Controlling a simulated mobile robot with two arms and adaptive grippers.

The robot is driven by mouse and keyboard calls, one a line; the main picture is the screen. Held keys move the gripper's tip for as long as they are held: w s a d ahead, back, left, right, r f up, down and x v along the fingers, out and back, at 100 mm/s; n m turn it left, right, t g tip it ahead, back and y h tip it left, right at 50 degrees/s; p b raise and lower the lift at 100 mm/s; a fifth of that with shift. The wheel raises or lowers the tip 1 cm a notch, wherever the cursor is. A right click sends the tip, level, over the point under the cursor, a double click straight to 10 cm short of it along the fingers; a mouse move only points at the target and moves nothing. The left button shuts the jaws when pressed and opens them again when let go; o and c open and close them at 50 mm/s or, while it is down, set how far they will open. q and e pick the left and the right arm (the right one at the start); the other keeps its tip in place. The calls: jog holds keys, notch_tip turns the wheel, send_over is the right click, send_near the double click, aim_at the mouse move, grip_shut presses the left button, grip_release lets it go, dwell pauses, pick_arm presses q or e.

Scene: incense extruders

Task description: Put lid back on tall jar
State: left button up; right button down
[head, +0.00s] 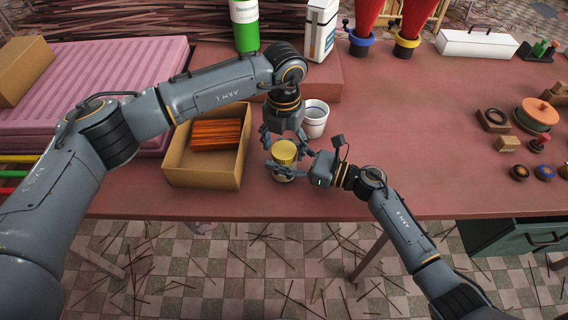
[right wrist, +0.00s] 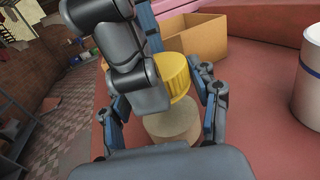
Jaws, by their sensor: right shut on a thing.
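The yellow lid (head: 284,151) is a round disc above the tall jar (head: 282,176) near the front edge of the table. In the right wrist view the lid (right wrist: 175,77) appears tilted and a gap shows between it and the pale top of the jar (right wrist: 172,123). My left gripper (head: 285,140) points down at the lid, its fingers around the lid's far side; whether they clamp it is unclear. My right gripper (head: 291,166) comes in from the right and is shut on the jar. In its own view its fingers (right wrist: 165,118) flank the jar.
An open cardboard box (head: 206,176) with orange incense sticks stands close on the left. A white cup (head: 315,119) stands just behind the grippers. Pink ridged slabs (head: 110,75) fill the back left.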

pick_arm(q)
jog(key=c, duration=0.8)
jog(key=m, duration=0.4)
jog(key=shift+m, duration=0.3)
jog(key=o, duration=1.3)
jog(key=shift+r, duration=0.1)
jog(key=shift+r, duration=2.15)
